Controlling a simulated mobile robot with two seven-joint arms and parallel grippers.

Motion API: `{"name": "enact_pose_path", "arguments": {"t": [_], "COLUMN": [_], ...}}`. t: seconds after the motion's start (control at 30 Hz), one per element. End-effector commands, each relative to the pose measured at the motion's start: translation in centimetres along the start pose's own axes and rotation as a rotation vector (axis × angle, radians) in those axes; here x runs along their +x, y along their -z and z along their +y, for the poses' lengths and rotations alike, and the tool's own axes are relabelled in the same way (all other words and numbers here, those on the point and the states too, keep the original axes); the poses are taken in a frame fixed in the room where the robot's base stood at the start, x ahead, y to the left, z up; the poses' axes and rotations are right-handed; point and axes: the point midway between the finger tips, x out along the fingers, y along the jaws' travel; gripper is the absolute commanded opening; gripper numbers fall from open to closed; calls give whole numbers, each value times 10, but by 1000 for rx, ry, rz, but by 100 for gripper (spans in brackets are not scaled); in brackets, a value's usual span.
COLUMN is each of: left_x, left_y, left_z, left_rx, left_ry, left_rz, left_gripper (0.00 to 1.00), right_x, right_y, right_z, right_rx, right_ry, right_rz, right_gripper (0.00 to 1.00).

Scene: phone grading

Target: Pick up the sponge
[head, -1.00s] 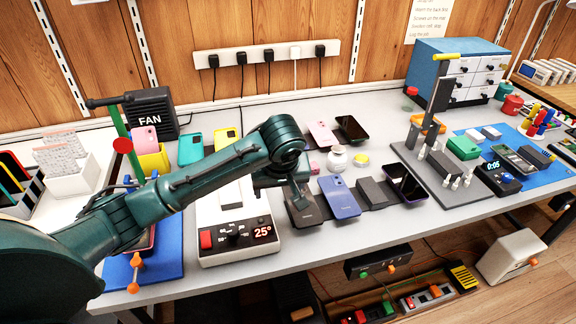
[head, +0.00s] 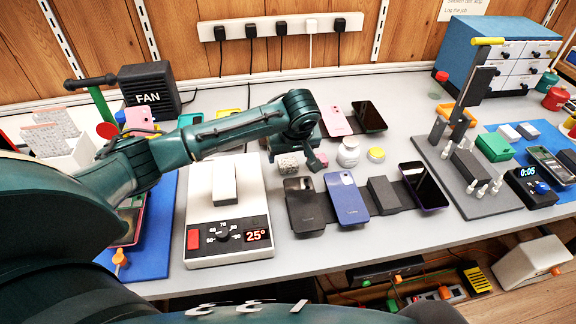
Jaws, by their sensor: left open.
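A small pale speckled block (head: 289,164), which looks like the sponge, lies on the grey table just behind the black phone. My left gripper (head: 294,155) points down over it from behind, with its fingers apart and low near the table. One finger shows to the right of the block; the other is partly hidden. I cannot tell whether a finger touches it. A small pink piece (head: 321,158) lies right beside the right finger. My right gripper is not in view.
A white heating plate (head: 228,262) reading 25° stands to the left. A black phone (head: 304,206) and a blue phone (head: 347,200) lie in front of the gripper. A white jar (head: 348,152) stands to its right, with a pink phone (head: 336,120) behind.

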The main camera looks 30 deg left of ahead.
Motion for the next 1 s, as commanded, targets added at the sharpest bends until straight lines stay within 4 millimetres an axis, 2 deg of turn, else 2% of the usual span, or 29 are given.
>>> {"name": "enact_pose_path", "arguments": {"t": [0.4,0.67,1.0], "left_x": [50,53,53], "left_y": [-2,-2,-2], "left_z": [1,1,1], "left_rx": [1,2,1], "left_ry": [1,-1,-1], "left_rz": [0,1,1], "left_gripper": [71,71,45], "right_x": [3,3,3], "right_y": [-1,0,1], "right_z": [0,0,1], "right_rx": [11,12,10], "right_ry": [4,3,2], "right_rz": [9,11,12], "right_gripper": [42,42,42]}}
